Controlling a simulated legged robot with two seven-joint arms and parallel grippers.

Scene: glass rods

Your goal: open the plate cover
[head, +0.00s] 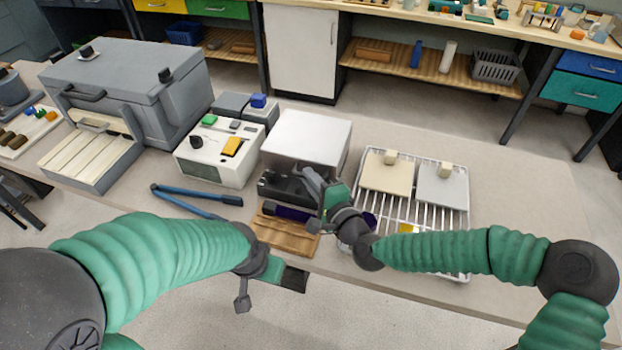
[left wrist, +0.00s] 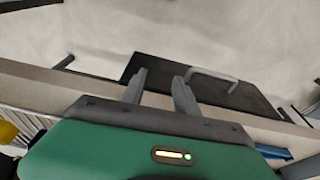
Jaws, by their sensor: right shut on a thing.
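The plate cover (head: 308,134) is a pale metal box-shaped hood in the middle of the table in the head view, with a dark front part below it. My right gripper (head: 311,180) is at its lower front edge, shut, apparently on the cover's handle; the fingers hide the grip. The cover looks down, with its top level. My left gripper (head: 292,279) is low at the table's front edge, away from the cover. In the left wrist view its fingers (left wrist: 160,92) are apart with nothing between them.
A wire rack (head: 458,228) with two lidded plates stands right of the cover. A control box (head: 216,160) stands left, with blue tongs (head: 186,203) in front. A wooden block (head: 283,236) and a dark purple bar (head: 285,211) lie close below my right gripper.

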